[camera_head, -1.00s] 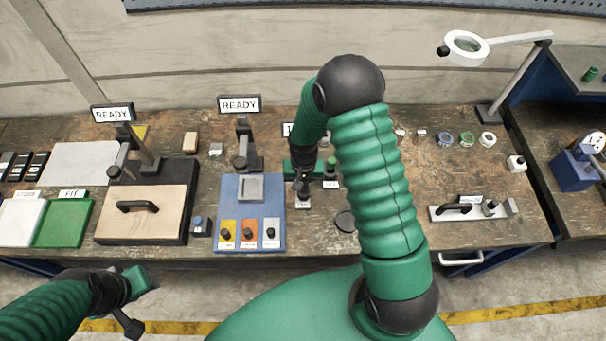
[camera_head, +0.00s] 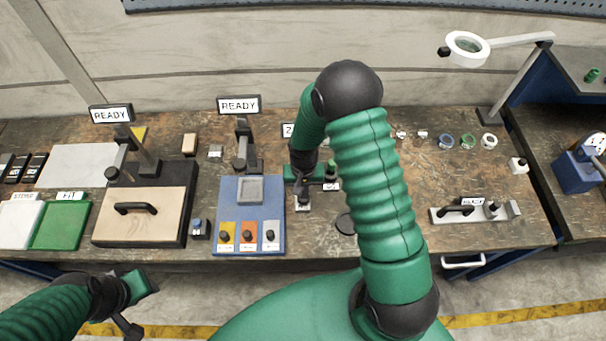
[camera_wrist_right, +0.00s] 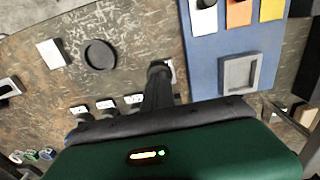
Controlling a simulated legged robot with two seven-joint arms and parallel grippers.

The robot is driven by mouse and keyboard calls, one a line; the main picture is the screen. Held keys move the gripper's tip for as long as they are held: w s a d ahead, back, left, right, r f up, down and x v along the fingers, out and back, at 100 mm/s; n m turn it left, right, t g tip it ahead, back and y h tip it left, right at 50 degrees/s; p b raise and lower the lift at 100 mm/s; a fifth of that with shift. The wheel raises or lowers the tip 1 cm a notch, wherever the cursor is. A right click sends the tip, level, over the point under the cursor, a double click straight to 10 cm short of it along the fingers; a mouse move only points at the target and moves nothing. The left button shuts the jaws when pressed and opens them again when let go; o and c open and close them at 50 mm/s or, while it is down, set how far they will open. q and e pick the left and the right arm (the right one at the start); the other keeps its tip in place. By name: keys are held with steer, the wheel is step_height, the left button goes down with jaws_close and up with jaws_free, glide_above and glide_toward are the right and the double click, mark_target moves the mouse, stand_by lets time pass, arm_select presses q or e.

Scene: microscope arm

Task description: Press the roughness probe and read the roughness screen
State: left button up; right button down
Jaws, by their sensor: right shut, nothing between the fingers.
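My right gripper (camera_head: 303,197) is shut and empty, pointing down at the bench between the blue panel and the round black disc. Its dark fingertips (camera_wrist_right: 158,68) cover most of a small white-based piece (camera_wrist_right: 169,70) in the wrist view. That piece is probably the probe; I cannot tell whether the tips touch it. A small screen (camera_head: 287,130) behind it is mostly hidden by my right arm; only a digit like "2" shows. Two other screens read READY, at the left (camera_head: 111,114) and the middle (camera_head: 239,104). My left gripper (camera_head: 135,305) hangs in front of the bench; its jaws are unclear.
The blue panel (camera_head: 222,190) with coloured tiles stands left of my right gripper. The round black disc (camera_head: 345,223) lies to its right, partly behind my arm. A handled wooden block (camera_head: 160,208) stands further left. A ring lamp (camera_head: 467,47) overhangs the back right.

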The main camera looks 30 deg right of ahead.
steer(key=shift+r+p, duration=2.7)
steer(key=shift+r, duration=0.65)
step_height(320, 180, up, 17)
steer(key=b, duration=0.4)
steer(key=shift+f, duration=0.15)
steer(key=shift+d, duration=0.1)
steer(key=shift+f, duration=0.15)
